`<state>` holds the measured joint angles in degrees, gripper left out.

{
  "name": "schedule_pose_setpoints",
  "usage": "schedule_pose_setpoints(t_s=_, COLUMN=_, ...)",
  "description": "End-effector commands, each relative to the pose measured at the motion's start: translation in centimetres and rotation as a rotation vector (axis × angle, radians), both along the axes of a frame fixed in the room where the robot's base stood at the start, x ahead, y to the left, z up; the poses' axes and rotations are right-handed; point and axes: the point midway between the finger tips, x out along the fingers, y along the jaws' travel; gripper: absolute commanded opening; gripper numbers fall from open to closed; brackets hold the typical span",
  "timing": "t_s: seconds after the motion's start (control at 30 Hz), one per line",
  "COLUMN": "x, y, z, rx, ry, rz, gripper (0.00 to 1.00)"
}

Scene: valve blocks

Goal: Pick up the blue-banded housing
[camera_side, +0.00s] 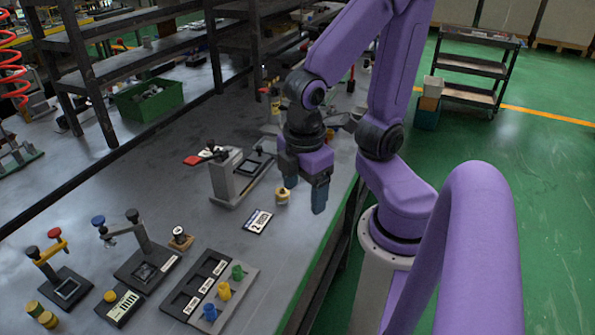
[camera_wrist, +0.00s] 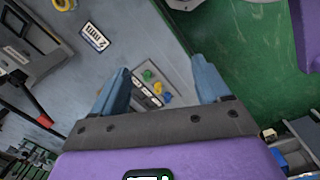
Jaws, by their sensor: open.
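My gripper (camera_side: 305,194) hangs above the right edge of the bench, its two blue fingers apart and nothing between them; the fingers also show in the wrist view (camera_wrist: 162,75). A small tan cylindrical housing (camera_side: 282,197) stands on the bench just left of the fingers in the side view. It is cut by the top edge of the wrist view (camera_wrist: 63,4). Two yellowish cylinders (camera_side: 34,308) (camera_side: 48,319) stand at the front left, and another (camera_side: 110,296) sits on a dark labelled block. I cannot make out a blue band on any of them.
A grey tray (camera_side: 250,281) holds green (camera_side: 238,272), yellow (camera_side: 224,290) and blue (camera_side: 210,311) knobbed pieces. Toggle-clamp fixtures (camera_side: 148,263) (camera_side: 66,288) (camera_side: 232,178) stand on the bench. A label card (camera_side: 257,221) lies flat near the gripper. Dark shelving (camera_side: 90,85) runs behind.

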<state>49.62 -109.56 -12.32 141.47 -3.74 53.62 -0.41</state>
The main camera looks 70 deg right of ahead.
Motion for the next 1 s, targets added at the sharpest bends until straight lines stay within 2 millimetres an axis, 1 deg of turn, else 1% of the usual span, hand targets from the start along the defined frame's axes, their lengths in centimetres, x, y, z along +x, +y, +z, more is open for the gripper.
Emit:
schedule_pose_setpoints(t_s=0.03, x=1.3, y=-0.3, z=-0.6, rx=-0.057, ry=0.002, rz=-0.006, gripper=0.76)
schedule_pose_setpoints(t_s=0.1, x=3.1, y=-1.0, z=-1.3, rx=-0.14, ry=0.005, rz=-0.008, gripper=0.76)
schedule_pose_setpoints(t_s=0.27, x=7.4, y=-3.0, z=-3.1, rx=-0.334, ry=0.027, rz=-0.006, gripper=0.76)
schedule_pose_setpoints(t_s=0.4, x=10.7, y=-5.1, z=-4.8, rx=-0.495, ry=0.067, rz=0.008, gripper=0.76)
schedule_pose_setpoints(t_s=0.5, x=12.8, y=-6.9, z=-6.1, rx=-0.602, ry=0.107, rz=0.02, gripper=0.76)
schedule_pose_setpoints(t_s=0.57, x=14.0, y=-8.0, z=-6.9, rx=-0.661, ry=0.134, rz=0.032, gripper=0.76)
schedule_pose_setpoints(t_s=0.7, x=16.4, y=-10.8, z=-9.0, rx=-0.796, ry=0.211, rz=0.066, gripper=0.76)
schedule_pose_setpoints(t_s=0.8, x=17.7, y=-12.9, z=-10.6, rx=-0.881, ry=0.271, rz=0.098, gripper=0.76)
schedule_pose_setpoints(t_s=0.9, x=18.6, y=-14.9, z=-12.2, rx=-0.95, ry=0.331, rz=0.13, gripper=0.76)
schedule_pose_setpoints(t_s=1.0, x=19.1, y=-16.5, z=-13.5, rx=-0.999, ry=0.379, rz=0.161, gripper=0.76)
